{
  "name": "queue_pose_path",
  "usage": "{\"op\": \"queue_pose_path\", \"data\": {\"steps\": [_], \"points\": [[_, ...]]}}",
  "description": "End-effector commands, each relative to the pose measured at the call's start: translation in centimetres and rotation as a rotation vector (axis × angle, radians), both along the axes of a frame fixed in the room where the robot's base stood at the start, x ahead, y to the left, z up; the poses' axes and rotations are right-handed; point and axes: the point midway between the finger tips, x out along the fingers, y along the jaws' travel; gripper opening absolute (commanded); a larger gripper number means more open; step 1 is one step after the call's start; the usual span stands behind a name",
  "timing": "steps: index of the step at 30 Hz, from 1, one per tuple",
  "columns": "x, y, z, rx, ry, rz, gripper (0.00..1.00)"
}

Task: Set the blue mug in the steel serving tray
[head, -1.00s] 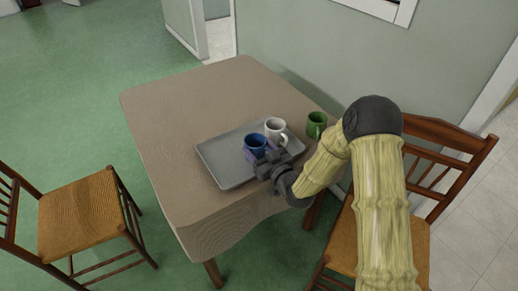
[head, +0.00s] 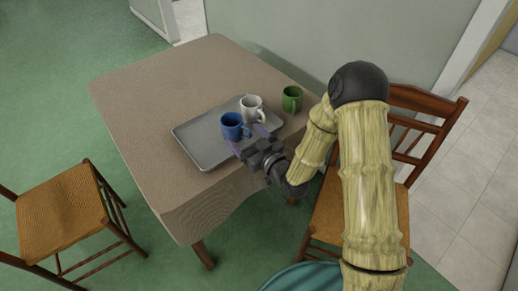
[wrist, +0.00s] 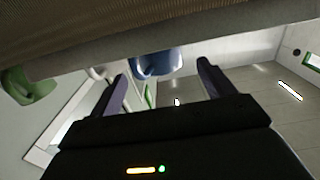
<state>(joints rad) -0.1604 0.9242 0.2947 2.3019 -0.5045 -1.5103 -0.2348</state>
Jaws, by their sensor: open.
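The blue mug (head: 232,127) stands upright in the steel serving tray (head: 204,152), near the tray's front right side. It also shows in the wrist view (wrist: 157,63), beyond the fingertips. My gripper (head: 251,141) is open and empty, just to the lower right of the blue mug at the tray's near edge. In the wrist view its two fingers are spread wide, with a gap between them and the mug. The mug's handle points right in the head view.
A white mug (head: 252,108) stands in the tray just behind the blue one. A green mug (head: 292,98) stands on the table (head: 140,110) beyond the tray's right corner. A wooden chair (head: 425,128) is on the right, another (head: 62,208) on the left. The table's left part is clear.

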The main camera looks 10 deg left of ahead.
Motion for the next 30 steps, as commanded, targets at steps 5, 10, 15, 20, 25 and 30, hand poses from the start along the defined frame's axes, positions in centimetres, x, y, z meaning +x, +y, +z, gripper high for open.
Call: {"op": "queue_pose_path", "data": {"steps": [5,10,15,20,25,30], "points": [[-2.3,-2.8,-0.1,0.000,0.003,-0.004,0.81],[-3.7,-4.5,-0.1,0.000,0.001,-0.003,0.81],[-4.2,-4.9,0.0,0.001,-0.001,-0.001,0.81],[-4.2,-4.8,0.0,0.001,-0.001,0.000,0.81],[-4.1,-4.8,0.0,0.001,-0.001,0.000,0.81],[-4.1,-4.8,0.0,0.001,0.000,0.000,0.81]]}}
